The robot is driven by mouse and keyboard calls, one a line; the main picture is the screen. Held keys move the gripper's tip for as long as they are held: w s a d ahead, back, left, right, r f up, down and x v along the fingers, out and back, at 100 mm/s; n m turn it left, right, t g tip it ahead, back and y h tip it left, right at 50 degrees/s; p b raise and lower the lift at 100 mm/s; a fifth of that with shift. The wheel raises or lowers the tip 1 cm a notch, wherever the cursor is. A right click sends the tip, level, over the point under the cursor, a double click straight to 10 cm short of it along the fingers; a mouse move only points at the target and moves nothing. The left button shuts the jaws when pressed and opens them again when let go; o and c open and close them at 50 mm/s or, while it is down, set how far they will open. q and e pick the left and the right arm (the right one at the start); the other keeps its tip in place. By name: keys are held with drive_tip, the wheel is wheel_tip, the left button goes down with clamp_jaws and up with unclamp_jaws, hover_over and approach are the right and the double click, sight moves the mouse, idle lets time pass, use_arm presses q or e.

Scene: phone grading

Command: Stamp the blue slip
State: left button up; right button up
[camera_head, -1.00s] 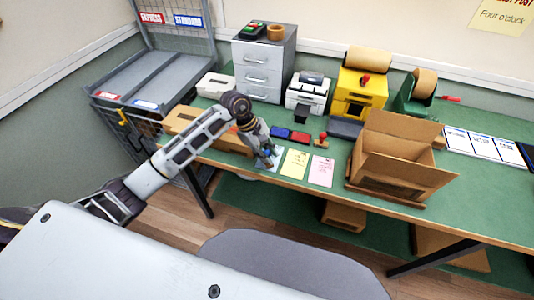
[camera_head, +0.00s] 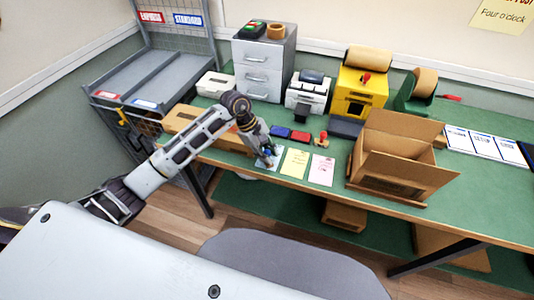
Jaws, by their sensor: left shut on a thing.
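The blue slip (camera_head: 273,163) lies near the front edge of the green table, partly hidden by my left gripper. My left gripper (camera_head: 267,156) points down over the slip and is shut on a small stamp with a blue part, mostly hidden by the fingers. I cannot tell whether the stamp touches the paper. A blue ink pad (camera_head: 280,132) and a red ink pad (camera_head: 300,137) lie just behind. A red-handled stamp (camera_head: 322,139) stands to their right. My right gripper is not in view.
A yellow slip (camera_head: 295,163) and a pink slip (camera_head: 321,170) lie to the right of the blue one. An open cardboard box (camera_head: 395,165) stands farther right. A long brown box (camera_head: 208,130) lies on the left, near my left arm.

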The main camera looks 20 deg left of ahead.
use_arm(q)
drive_tip(key=shift+r, duration=0.1)
idle(0.3)
drive_tip(key=shift+r+p, duration=0.3)
drive_tip(key=shift+r, duration=0.3)
drive_tip(key=shift+r+p, duration=0.9)
drive_tip(key=shift+r, duration=1.9)
drive_tip(key=shift+w, duration=0.15)
